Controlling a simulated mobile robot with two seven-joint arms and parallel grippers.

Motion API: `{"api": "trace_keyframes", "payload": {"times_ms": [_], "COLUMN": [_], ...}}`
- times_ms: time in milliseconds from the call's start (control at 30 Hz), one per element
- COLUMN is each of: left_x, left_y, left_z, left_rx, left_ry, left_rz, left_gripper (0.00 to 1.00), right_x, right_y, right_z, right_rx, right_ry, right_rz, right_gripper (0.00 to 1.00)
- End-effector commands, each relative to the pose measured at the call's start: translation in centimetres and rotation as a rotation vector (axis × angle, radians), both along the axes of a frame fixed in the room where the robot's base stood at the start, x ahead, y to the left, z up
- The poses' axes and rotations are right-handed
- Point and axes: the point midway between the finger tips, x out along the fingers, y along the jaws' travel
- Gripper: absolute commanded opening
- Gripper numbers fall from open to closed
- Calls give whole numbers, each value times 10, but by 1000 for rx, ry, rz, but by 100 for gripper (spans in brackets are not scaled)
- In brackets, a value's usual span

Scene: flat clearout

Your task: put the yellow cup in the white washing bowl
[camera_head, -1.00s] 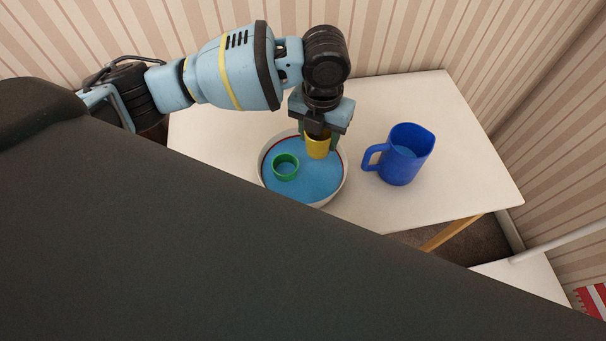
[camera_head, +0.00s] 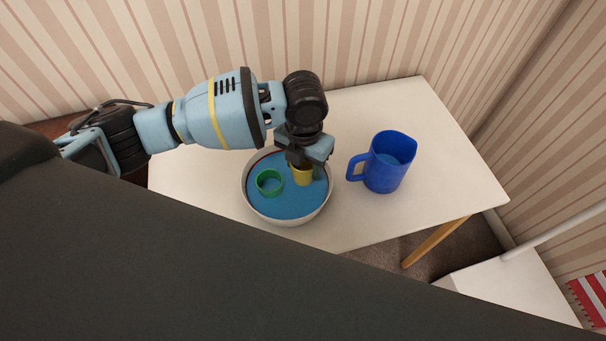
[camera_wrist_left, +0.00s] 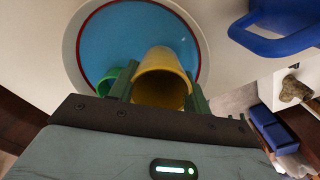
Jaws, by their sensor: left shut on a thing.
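The yellow cup (camera_head: 302,176) is between the fingers of my left gripper (camera_head: 303,166), which is shut on it. In the left wrist view the cup (camera_wrist_left: 161,80) sits between the two green fingers (camera_wrist_left: 160,84), its open end toward the camera. The white washing bowl (camera_head: 249,203) holds blue water and stands on the table; its rim also shows in the left wrist view (camera_wrist_left: 72,50). The cup is over the right part of the bowl, at or just above the water; I cannot tell if it touches. My right gripper is not in view.
A green cup (camera_head: 269,183) is in the bowl, left of the yellow cup. A blue jug (camera_head: 386,163) stands on the white table (camera_head: 440,150) right of the bowl, its handle toward the bowl. A striped wall (camera_head: 380,40) rises behind the table.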

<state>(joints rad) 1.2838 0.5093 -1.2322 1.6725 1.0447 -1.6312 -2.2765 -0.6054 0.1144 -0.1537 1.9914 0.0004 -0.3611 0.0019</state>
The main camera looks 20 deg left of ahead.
Motion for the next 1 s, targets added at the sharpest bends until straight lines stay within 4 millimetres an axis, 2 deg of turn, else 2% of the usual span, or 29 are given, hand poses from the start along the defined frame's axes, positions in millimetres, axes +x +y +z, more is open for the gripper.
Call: {"api": "trace_keyframes", "payload": {"times_ms": [167,433,867,900,1000], "left_x": [0,0,0,0,0], "left_y": [0,-1,0,0,0], "left_z": [-9,-47,-52,-53,-52], "left_rx": [-1,-1,-1,0,0], "left_ry": [0,1,-2,-2,-2], "left_rz": [0,-1,0,0,0], "left_gripper": [23,23,23,51,64], "right_x": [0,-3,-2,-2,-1], "right_y": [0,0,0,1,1], "right_z": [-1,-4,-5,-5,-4], "right_rx": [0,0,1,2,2], "right_ry": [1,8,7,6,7], "right_rz": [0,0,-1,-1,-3], "right_gripper": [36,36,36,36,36]}}
